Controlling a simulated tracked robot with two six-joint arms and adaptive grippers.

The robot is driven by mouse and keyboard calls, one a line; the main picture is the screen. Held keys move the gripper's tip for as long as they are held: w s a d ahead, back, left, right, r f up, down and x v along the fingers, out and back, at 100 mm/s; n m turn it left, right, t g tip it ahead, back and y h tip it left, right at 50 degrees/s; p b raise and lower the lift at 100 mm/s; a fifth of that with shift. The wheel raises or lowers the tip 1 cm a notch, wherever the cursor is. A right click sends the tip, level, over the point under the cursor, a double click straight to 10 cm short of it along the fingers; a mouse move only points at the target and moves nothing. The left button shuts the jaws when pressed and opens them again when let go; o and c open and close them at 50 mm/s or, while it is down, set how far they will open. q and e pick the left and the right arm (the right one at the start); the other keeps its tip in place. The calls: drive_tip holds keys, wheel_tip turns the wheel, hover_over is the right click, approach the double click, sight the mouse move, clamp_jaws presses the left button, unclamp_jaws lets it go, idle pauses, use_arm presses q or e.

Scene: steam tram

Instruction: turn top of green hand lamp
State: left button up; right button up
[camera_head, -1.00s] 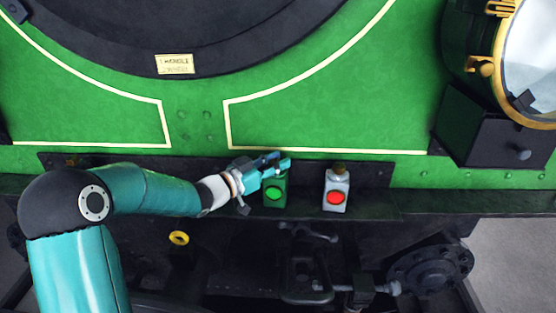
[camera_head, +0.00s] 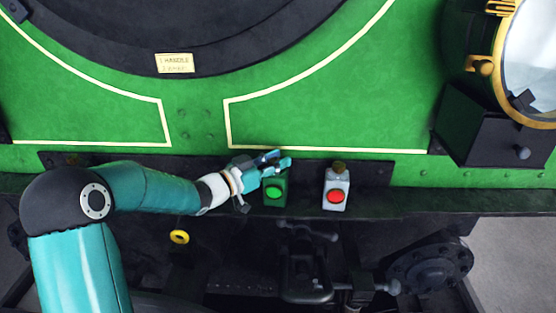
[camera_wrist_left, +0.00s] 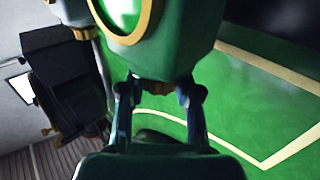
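The green hand lamp (camera_head: 275,192) stands on the dark ledge at the front of the tram, with its lit green lens facing out. In the left wrist view the lamp (camera_wrist_left: 165,50) shows upside down. Its small brass-brown top (camera_wrist_left: 158,88) lies between the two fingers of my left gripper (camera_wrist_left: 157,93). In the head view my left gripper (camera_head: 277,161) is over the top of the lamp and hides it. The fingers stand apart on either side of the top, with a little room that seems to be left. My right gripper is not in view.
A grey hand lamp (camera_head: 337,190) with a red lens and brass top stands just right of the green one. A large brass-rimmed headlamp (camera_head: 528,60) is at upper right. The green tram front (camera_head: 330,110) rises behind. A coupling (camera_head: 305,275) hangs below the ledge.

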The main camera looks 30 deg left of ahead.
use_arm(q)
drive_tip(key=o, duration=0.3)
drive_tip(key=shift+o, duration=0.2)
drive_tip(key=v, duration=1.2)
drive_tip(key=shift+r, duration=0.15)
